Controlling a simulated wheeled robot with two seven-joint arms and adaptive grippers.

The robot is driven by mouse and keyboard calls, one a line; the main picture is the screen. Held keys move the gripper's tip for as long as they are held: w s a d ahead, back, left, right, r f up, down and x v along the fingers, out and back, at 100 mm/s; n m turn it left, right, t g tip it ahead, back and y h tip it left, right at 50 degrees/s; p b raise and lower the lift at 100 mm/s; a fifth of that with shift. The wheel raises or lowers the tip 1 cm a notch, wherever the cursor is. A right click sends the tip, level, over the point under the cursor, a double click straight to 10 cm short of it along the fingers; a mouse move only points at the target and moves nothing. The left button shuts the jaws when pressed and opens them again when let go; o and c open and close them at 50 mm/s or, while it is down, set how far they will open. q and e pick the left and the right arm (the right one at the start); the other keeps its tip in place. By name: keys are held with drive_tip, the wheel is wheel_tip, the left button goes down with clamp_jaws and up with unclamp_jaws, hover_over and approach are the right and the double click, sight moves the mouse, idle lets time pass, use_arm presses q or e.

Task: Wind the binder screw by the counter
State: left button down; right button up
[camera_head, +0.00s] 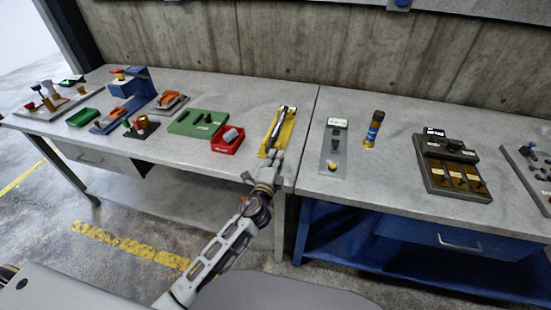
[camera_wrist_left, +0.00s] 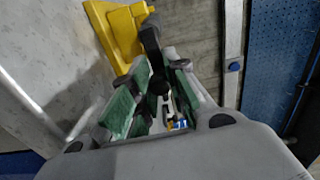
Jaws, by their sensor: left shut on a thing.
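A yellow-based device (camera_head: 288,133), which looks like the binder, lies on the table near the seam between the two tabletops. A pale and dark bar runs along its top. My left gripper (camera_head: 276,162) is at the near end of this device. In the left wrist view, the yellow body (camera_wrist_left: 118,32) is beyond the fingers, with a dark arm (camera_wrist_left: 151,38) reaching toward me. My left gripper's green-padded fingers (camera_wrist_left: 155,100) are shut on a dark knob (camera_wrist_left: 158,86) at the device's near end. The fingers partly hide the knob. My right gripper is out of view.
A red tray (camera_head: 227,146) and a green block (camera_head: 197,124) stand left of the device. A dark panel (camera_head: 452,165) lies farther right. The table's front edge is close below my gripper.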

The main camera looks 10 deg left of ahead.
use_arm(q)
drive_tip(key=shift+f, duration=0.25)
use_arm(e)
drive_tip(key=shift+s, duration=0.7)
use_arm(q)
drive_tip(key=c, duration=1.3)
unclamp_jaws()
drive_tip(key=shift+r, duration=0.1)
drive_tip(key=shift+s, duration=1.4)
drive_tip(key=shift+s+a, duration=0.2)
drive_tip(key=shift+s, duration=4.4)
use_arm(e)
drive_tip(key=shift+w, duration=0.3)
